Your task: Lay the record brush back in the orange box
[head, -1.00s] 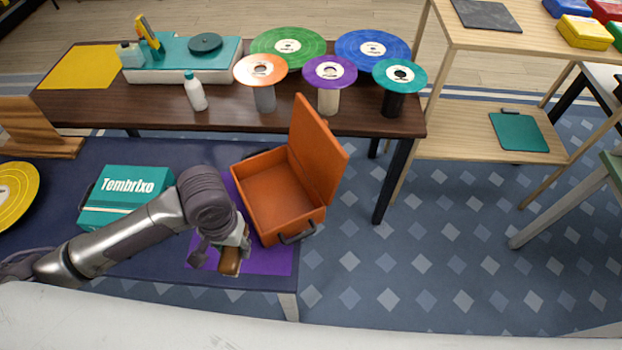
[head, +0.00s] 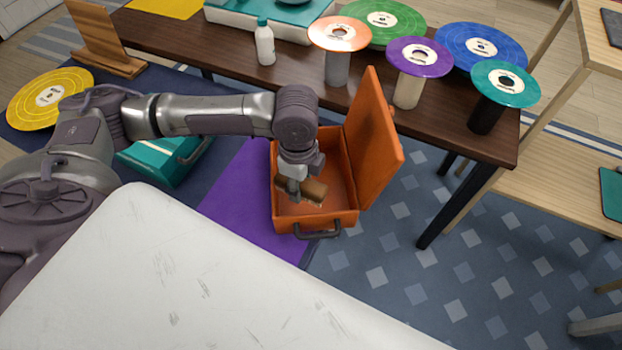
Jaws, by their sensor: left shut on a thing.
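My left gripper (head: 293,193) is over the open box, pointing down, and is shut on the record brush (head: 314,190). The brush is a brown wooden piece and lies across the fingers, over the box's opening. I cannot tell whether it touches the box floor. The gripper and wrist hide part of the brush and the box's inside. My right gripper is not in view.
A purple mat (head: 240,196) lies under and left of the box. A teal case (head: 165,160) is partly behind my left arm. A dark wooden table (head: 450,138) behind holds records on stands and a white bottle (head: 265,45).

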